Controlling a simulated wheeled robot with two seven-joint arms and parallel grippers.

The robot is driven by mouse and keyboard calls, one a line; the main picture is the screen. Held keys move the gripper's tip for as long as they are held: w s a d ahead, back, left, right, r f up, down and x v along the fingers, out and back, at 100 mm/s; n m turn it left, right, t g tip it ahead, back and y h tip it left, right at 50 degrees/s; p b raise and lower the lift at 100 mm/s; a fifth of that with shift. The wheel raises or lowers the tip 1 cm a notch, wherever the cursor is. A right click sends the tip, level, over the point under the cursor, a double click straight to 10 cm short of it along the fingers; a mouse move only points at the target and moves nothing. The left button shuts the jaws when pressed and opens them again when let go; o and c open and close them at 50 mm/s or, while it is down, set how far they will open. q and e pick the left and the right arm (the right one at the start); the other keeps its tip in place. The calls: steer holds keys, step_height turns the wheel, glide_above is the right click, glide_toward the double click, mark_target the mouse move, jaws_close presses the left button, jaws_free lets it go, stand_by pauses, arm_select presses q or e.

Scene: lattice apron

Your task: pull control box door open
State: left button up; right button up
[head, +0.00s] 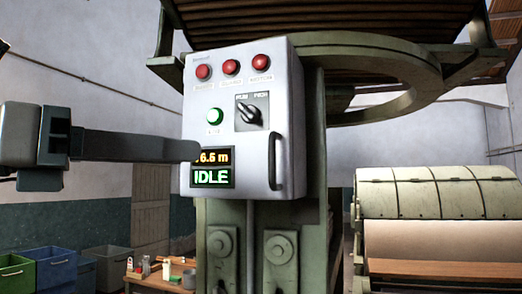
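The control box (235,120) is a light grey box on a green machine post. Its front door looks shut, and a dark vertical handle (273,162) is at the door's lower right. My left gripper (190,151) reaches in from the left, its long dark finger end in front of the door's left side, well left of the handle. It covers part of the display (212,177), which reads IDLE. I see the fingers side-on, so whether they are open cannot be told. No contact with the handle shows. My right gripper is not in view.
Red lamps (231,67), a green button (214,116) and a black rotary switch (252,112) are on the door. A curved green frame (385,45) passes above right. A roller machine (435,195) stands right; a cluttered table (155,284) and bins (55,270) are lower left.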

mark_target(262, 157)
arm_select(q)
steer(key=p+x, duration=0.5)
steer(key=x, duration=0.8)
steer(key=shift+w+d+p, duration=0.25)
steer(key=shift+d+p, duration=0.05)
steer(key=shift+p, duration=0.05)
